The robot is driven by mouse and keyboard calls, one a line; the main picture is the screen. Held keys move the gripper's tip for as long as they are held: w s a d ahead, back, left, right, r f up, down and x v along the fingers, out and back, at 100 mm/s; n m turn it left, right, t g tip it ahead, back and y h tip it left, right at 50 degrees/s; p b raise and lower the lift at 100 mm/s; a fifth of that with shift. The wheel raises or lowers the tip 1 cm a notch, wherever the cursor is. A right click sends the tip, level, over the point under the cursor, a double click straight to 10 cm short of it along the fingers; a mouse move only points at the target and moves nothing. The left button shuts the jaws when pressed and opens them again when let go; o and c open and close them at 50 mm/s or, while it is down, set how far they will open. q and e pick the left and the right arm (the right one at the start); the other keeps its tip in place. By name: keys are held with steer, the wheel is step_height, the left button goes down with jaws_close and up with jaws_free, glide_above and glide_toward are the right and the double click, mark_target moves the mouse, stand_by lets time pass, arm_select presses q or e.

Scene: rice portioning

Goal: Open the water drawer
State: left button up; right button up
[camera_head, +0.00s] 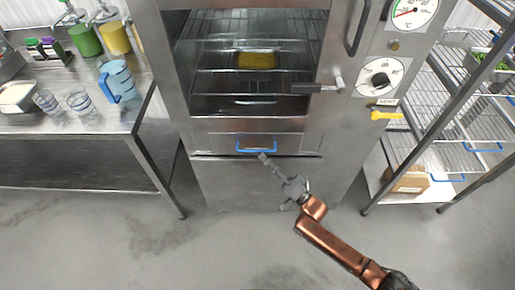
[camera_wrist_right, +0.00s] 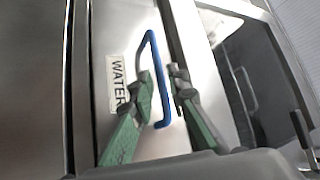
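The water drawer (camera_head: 222,142) is a steel front low on the steamer, below the open oven chamber. Its blue bar handle (camera_head: 257,149) runs across the middle. In the right wrist view the drawer front shows a "WATER" label (camera_wrist_right: 118,84) beside the blue handle (camera_wrist_right: 154,75). My right gripper (camera_head: 264,157) is just in front of the handle. In the right wrist view its two green-backed fingers (camera_wrist_right: 166,88) are apart, one on each side of the handle's line; I cannot tell whether they touch it. My left gripper is not in view.
The steamer chamber above is open, with wire racks and a yellow block (camera_head: 257,60). A steel table (camera_head: 75,120) with cups, a blue jug (camera_head: 119,80) and bottles stands left. A wire shelf (camera_head: 450,150) stands right. The floor in front is clear.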

mark_target(255, 151)
steer(key=x, duration=0.5)
steer(key=shift+a+f, duration=0.2)
steer(key=shift+a, duration=0.15)
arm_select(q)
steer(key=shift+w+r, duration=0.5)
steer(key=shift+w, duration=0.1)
arm_select(e)
steer(key=shift+d, duration=0.1)
jaws_close()
